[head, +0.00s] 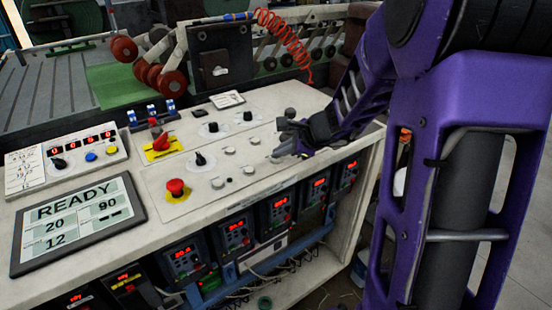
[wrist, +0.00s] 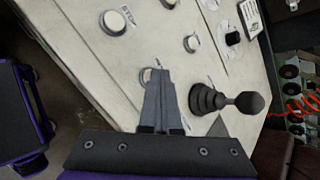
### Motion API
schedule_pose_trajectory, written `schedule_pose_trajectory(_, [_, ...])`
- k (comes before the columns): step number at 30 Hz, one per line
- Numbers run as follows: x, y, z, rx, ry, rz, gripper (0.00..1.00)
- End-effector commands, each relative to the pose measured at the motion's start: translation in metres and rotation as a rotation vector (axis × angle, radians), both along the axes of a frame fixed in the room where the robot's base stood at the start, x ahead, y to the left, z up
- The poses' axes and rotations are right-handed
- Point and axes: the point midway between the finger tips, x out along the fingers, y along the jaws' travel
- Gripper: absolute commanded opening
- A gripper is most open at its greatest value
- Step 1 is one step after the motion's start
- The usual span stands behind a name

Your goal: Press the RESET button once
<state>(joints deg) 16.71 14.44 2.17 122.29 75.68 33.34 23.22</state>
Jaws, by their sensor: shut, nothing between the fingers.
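My gripper (head: 278,156) is over the right part of the sloping control panel (head: 150,195), its fingers pointing down at the surface. In the wrist view its fingers (wrist: 158,73) are shut together with nothing between them. Their tips overlap a round pale button (wrist: 146,74), partly hidden behind them; I cannot tell whether they touch it. More white buttons (wrist: 115,22) lie beyond, one of them nearer the joystick (wrist: 192,43). The small labels beside the buttons are too small to read, so I cannot tell which one is RESET.
A black joystick (wrist: 228,100) stands close to the right of the fingers. A red mushroom button (head: 176,187) on a yellow plate, a black knob (head: 201,160) and a red switch (head: 161,141) stand left on the panel. A display (head: 77,222) reads READY, 20, 90, 12.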

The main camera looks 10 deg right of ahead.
Motion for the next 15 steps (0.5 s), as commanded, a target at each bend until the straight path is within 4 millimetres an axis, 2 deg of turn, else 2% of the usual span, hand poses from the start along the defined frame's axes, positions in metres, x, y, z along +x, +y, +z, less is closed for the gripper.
schedule_pose_trajectory(7, [0.0,0.0,0.002,-0.001,0.001,0.0,0.0])
schedule_pose_trajectory(15, [0.0,0.0,0.016,-0.001,0.0,-0.001,0.0])
